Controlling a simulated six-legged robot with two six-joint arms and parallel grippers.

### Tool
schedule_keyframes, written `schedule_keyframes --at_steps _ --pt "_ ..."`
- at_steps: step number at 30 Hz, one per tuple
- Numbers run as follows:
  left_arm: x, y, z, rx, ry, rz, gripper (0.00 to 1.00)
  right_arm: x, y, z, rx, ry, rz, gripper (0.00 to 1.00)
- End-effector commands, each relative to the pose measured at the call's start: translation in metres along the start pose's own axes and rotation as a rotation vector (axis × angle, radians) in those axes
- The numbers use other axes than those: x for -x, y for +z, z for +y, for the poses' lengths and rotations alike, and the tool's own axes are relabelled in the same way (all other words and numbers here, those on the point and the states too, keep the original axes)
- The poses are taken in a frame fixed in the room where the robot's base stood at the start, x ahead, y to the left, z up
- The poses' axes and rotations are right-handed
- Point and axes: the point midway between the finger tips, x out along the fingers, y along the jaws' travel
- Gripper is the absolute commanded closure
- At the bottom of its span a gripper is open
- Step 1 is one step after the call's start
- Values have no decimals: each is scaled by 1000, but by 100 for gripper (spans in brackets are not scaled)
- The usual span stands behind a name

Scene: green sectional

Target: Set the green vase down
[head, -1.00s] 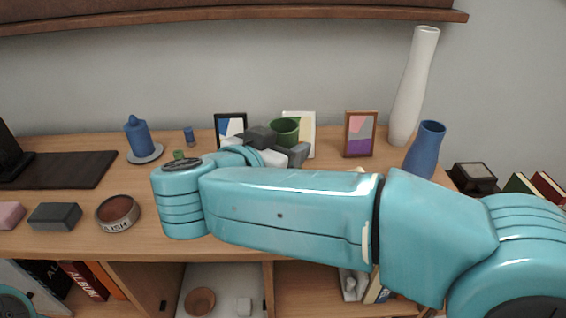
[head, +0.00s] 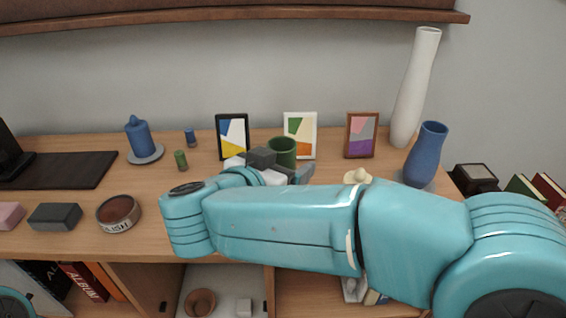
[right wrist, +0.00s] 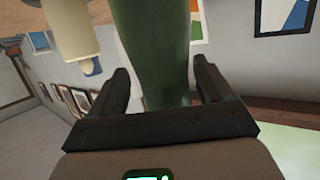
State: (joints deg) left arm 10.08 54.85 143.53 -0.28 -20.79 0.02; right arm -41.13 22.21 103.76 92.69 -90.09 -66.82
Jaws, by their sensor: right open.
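The green vase (head: 283,150) stands near the back middle of the wooden top, in front of the white picture frame. Its lower part is hidden by my right gripper (head: 283,167), and so is its contact with the wood. In the right wrist view the green vase (right wrist: 155,40) is between the two dark fingers of my right gripper (right wrist: 163,85). The jaws are open around it. It looks upright in the head view. My left gripper is out of view.
A black-framed picture (head: 233,137), a white-framed picture (head: 300,135) and a brown-framed picture (head: 361,136) stand behind. A blue vase (head: 425,155) and a tall white vase (head: 414,88) stand right. A small green cylinder (head: 181,160) and round bowl (head: 118,211) are left.

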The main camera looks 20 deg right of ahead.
Motion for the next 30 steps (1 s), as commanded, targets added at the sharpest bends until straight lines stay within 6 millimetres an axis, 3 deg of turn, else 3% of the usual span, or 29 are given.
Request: schedule_keyframes --at_steps 5,12,18,30 --pt "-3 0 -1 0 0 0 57 22 -1 -1 -2 -5 2 21" --pt "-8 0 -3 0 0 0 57 78 0 -2 0 -6 1 21" --pt "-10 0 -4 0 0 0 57 111 -1 -1 -1 -3 1 21" --pt "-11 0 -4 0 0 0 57 121 -1 0 0 0 0 21"
